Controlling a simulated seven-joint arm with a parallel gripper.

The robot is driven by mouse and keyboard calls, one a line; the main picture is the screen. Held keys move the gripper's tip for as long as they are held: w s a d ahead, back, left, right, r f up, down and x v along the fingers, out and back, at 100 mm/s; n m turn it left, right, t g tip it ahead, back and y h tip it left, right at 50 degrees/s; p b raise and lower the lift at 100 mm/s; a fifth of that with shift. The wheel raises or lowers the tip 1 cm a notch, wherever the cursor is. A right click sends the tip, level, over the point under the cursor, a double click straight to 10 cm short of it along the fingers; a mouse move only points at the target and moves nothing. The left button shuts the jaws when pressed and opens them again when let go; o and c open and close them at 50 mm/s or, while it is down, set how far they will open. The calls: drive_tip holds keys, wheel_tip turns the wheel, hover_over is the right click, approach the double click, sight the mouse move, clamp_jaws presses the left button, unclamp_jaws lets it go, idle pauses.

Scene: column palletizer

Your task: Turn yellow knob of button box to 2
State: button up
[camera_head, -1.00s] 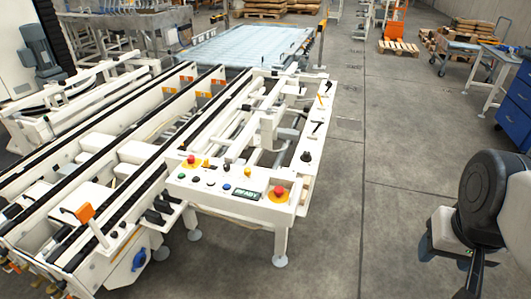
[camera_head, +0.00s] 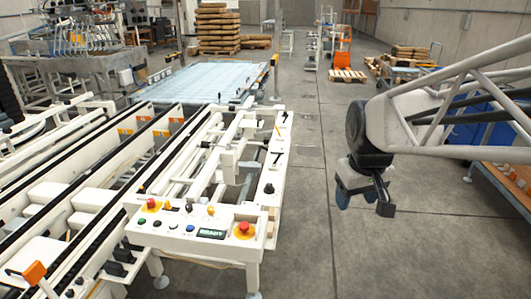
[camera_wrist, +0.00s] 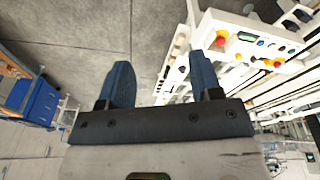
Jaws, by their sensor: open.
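The button box (camera_head: 190,246) is a white panel at the front end of the conveyor in the head view. A small yellow knob (camera_head: 211,210) stands on its back row, above a lit display; its setting is too small to read. My gripper (camera_head: 364,203) hangs over the floor, well to the right of the box and apart from it. In the wrist view its two blue fingers are spread, with nothing between them. The button box also shows there at upper right (camera_wrist: 236,55), beyond the right finger, partly hidden at the edges.
A red button (camera_head: 243,228) on a yellow base sits at the panel's right, and another (camera_head: 151,204) at its left. Small coloured buttons lie between them. Conveyor rails (camera_head: 95,210) run to the left. Grey floor (camera_head: 330,265) is clear between the box and my gripper.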

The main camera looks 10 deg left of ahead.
drive_tip(key=w+a+f+n, duration=0.2)
drive_tip(key=w+a+n, duration=0.2)
drive_tip(key=w+a, duration=0.65)
drive_tip(key=n+g, duration=0.2)
drive_tip(key=n, duration=0.7)
hover_over(210, 208)
drive_tip(key=f, duration=2.5)
drive_tip(key=shift+d+f, duration=0.35)
drive_tip(key=shift+f, duration=0.05)
drive_tip(key=shift+a+f+n, duration=0.25)
drive_tip(key=shift+a+n, duration=0.05)
drive_tip(key=shift+a, duration=0.05)
drive_tip(key=shift+f, duration=0.15)
drive_tip(key=shift+f, duration=3.8)
drive_tip(key=c, duration=0.9)
